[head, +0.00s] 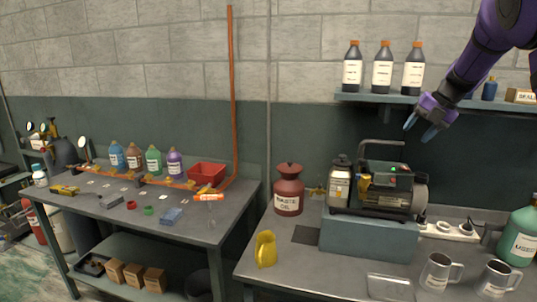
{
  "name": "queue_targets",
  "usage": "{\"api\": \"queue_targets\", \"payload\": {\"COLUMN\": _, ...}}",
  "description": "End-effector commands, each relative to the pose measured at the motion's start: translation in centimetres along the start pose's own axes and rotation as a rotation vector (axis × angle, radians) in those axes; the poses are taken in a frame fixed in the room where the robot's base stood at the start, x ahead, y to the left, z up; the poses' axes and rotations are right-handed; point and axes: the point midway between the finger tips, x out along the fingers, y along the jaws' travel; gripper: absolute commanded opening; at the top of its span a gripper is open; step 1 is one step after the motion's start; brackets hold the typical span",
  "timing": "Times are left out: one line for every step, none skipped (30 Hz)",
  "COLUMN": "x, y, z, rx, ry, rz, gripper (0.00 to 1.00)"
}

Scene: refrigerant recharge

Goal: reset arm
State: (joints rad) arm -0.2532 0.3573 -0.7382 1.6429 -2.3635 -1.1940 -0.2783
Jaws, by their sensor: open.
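My gripper (424,127) hangs at the upper right on my purple arm. Its two blue-tipped fingers are apart with nothing between them. It is in the air in front of the wall shelf (455,102), above the pump machine (387,193) on the right bench. It does not appear to touch anything.
Dark bottles (382,70) stand on the shelf close to my gripper. A red waste oil can (288,190), a yellow object (265,249) and metal mugs (438,272) stand on the right bench. The left bench (205,232) holds coloured bottles and a red bin (207,174).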

Motion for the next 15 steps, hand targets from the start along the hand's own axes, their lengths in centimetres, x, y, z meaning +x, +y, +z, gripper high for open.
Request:
{"api": "queue_targets", "payload": {"x": -0.9, "y": 1.0, "z": 0.1, "rx": 0.033, "ry": -0.065, "rz": 0.07, "gripper": 0.51}}
{"api": "queue_targets", "payload": {"x": -1.5, "y": 1.7, "z": 0.3, "rx": 0.058, "ry": -0.109, "rz": 0.116, "gripper": 0.51}}
{"api": "queue_targets", "payload": {"x": -2.4, "y": 2.6, "z": 0.4, "rx": 0.098, "ry": -0.17, "rz": 0.18, "gripper": 0.51}}
{"api": "queue_targets", "payload": {"x": -3.1, "y": 3.3, "z": 0.5, "rx": 0.134, "ry": -0.219, "rz": 0.231, "gripper": 0.51}}
{"api": "queue_targets", "payload": {"x": -4.0, "y": 4.0, "z": 0.6, "rx": 0.174, "ry": -0.266, "rz": 0.283, "gripper": 0.51}}
{"api": "queue_targets", "payload": {"x": -5.2, "y": 4.7, "z": 0.7, "rx": 0.232, "ry": -0.328, "rz": 0.348, "gripper": 0.51}}
{"api": "queue_targets", "payload": {"x": -6.2, "y": 5.1, "z": 0.7, "rx": 0.279, "ry": -0.372, "rz": 0.395, "gripper": 0.51}}
{"api": "queue_targets", "payload": {"x": -7.1, "y": 5.5, "z": 0.6, "rx": 0.327, "ry": -0.413, "rz": 0.44, "gripper": 0.51}}
{"api": "queue_targets", "payload": {"x": -8.4, "y": 5.9, "z": 0.5, "rx": 0.397, "ry": -0.466, "rz": 0.499, "gripper": 0.51}}
{"api": "queue_targets", "payload": {"x": -9.3, "y": 6.0, "z": 0.3, "rx": 0.451, "ry": -0.502, "rz": 0.539, "gripper": 0.51}}
{"api": "queue_targets", "payload": {"x": -10.3, "y": 6.1, "z": 0.1, "rx": 0.507, "ry": -0.537, "rz": 0.578, "gripper": 0.51}}
{"api": "queue_targets", "payload": {"x": -11.5, "y": 6.0, "z": -0.3, "rx": 0.586, "ry": -0.58, "rz": 0.627, "gripper": 0.51}}
{"api": "queue_targets", "payload": {"x": -12.4, "y": 6.0, "z": -0.7, "rx": 0.646, "ry": -0.608, "rz": 0.661, "gripper": 0.51}}
{"api": "queue_targets", "payload": {"x": -13.2, "y": 5.8, "z": -1.1, "rx": 0.71, "ry": -0.635, "rz": 0.692, "gripper": 0.51}}
{"api": "queue_targets", "payload": {"x": -14.2, "y": 5.4, "z": -1.8, "rx": 0.796, "ry": -0.667, "rz": 0.73, "gripper": 0.51}}
